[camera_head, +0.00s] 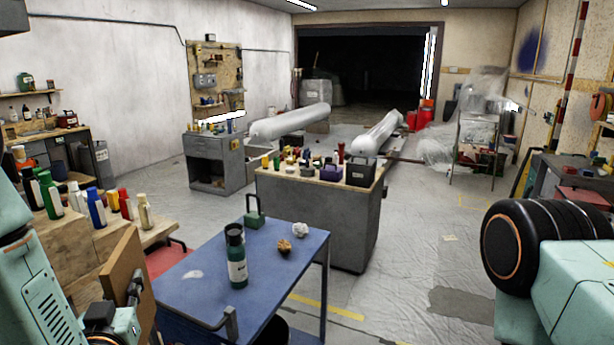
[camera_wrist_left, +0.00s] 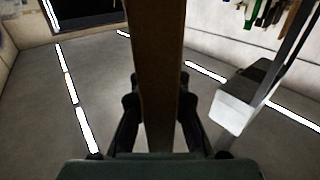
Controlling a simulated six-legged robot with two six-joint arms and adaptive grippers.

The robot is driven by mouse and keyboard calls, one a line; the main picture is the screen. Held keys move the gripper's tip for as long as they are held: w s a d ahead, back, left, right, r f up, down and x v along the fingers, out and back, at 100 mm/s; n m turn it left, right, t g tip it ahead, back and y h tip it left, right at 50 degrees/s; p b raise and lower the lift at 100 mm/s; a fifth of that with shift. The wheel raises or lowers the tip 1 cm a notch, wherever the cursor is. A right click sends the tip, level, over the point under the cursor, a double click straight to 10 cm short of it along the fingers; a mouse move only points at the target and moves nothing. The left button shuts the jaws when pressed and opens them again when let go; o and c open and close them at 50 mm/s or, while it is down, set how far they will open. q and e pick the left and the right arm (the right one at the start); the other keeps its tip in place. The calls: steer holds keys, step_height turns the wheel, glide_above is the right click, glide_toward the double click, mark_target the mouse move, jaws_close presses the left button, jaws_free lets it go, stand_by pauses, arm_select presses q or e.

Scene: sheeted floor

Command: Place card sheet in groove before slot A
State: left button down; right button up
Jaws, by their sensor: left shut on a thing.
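A brown card sheet (camera_head: 119,272) stands tilted at the lower left of the head view. My left gripper (camera_head: 133,295) is shut on it. In the left wrist view the sheet (camera_wrist_left: 159,70) is seen nearly edge-on as a brown upright strip between the dark fingers of my left gripper (camera_wrist_left: 160,108). The sheet's lower part is hidden by the gripper. I cannot make out the groove or slot A in either view. My right arm shows at the right of the head view, but its gripper is not in view.
A blue table (camera_head: 190,293) stands ahead, with a dark green bottle (camera_head: 237,262), a green block (camera_head: 254,219) and two small lumps on it.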

arm_select(q)
steer(key=s+d+f+m+g+h, duration=0.1)
steer(key=s+d+f+m+h, duration=0.2)
steer(key=s+d+m+h, duration=0.25)
steer(key=s+d+f+m+g+h, duration=0.1)
steer(key=s+d+f+m+h, duration=0.2)
steer(key=s+d+h, duration=0.35)
step_height(320, 180, down, 16)
steer(key=w+d+h+b, duration=0.1)
steer(key=d+b, duration=0.1)
steer(key=b, duration=1.4)
steer(key=shift+w+d, duration=0.2)
steer(key=shift+w, duration=0.05)
arm_select(e)
step_height(320, 180, down, 16)
steer(key=shift+d+f, duration=0.25)
steer(key=shift+d, duration=0.05)
arm_select(q)
steer(key=shift+a, duration=0.15)
arm_select(e)
steer(key=shift+s+a, duration=0.1)
arm_select(q)
steer(key=shift+w, duration=0.1)
